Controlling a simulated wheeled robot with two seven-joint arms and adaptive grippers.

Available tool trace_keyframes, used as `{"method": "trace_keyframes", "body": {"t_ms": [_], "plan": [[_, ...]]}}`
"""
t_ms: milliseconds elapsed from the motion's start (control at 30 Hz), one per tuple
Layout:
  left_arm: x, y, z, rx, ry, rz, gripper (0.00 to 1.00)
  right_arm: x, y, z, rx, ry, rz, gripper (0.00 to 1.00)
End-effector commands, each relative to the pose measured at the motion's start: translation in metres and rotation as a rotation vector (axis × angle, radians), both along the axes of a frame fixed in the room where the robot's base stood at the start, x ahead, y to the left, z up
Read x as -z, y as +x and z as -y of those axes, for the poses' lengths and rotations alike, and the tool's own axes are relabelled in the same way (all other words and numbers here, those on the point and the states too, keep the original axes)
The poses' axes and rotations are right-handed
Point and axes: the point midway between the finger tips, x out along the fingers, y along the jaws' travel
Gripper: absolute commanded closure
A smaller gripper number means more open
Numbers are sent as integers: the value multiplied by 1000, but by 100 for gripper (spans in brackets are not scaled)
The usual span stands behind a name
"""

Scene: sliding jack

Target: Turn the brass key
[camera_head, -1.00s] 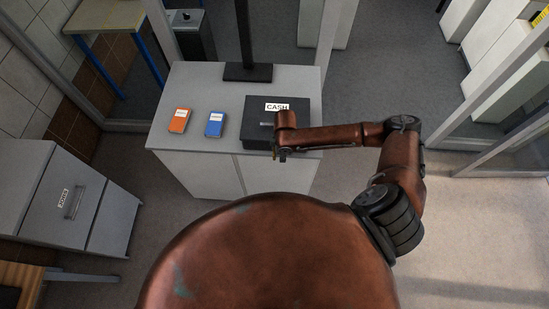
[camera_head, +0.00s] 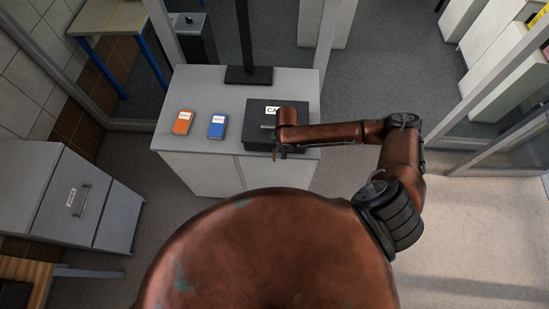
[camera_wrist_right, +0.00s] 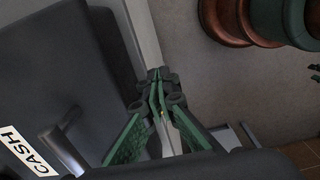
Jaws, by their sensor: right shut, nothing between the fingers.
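A dark grey cash box (camera_head: 262,110) with a white CASH label stands on the light grey counter. In the right wrist view the box (camera_wrist_right: 65,50) fills the left side, with its dark handle (camera_wrist_right: 62,140) and the label. My right gripper (camera_head: 279,153) is at the box's front edge, mostly hidden under my wrist. In the right wrist view its green fingers (camera_wrist_right: 158,80) are together and empty, beside the box. A tiny yellowish spot (camera_wrist_right: 163,114) shows by the fingers; I cannot tell whether it is the brass key. My left gripper is not in view.
An orange box (camera_head: 183,122) and a blue box (camera_head: 217,126) lie on the counter (camera_head: 205,95) left of the cash box. A black post (camera_head: 247,74) stands behind. A grey drawer cabinet (camera_head: 60,200) is at left, with open floor between.

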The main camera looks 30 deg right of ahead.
Motion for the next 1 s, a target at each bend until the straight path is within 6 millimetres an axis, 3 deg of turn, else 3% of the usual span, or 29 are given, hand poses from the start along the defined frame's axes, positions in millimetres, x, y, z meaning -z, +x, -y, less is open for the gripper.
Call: {"method": "trace_keyframes", "body": {"t_ms": [500,800,1000], "plan": [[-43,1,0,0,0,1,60,-39,0,0,0,0,0,100],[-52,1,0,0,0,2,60,-60,0,0,0,1,1,100],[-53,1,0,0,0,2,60,-64,0,0,1,0,0,100]]}}
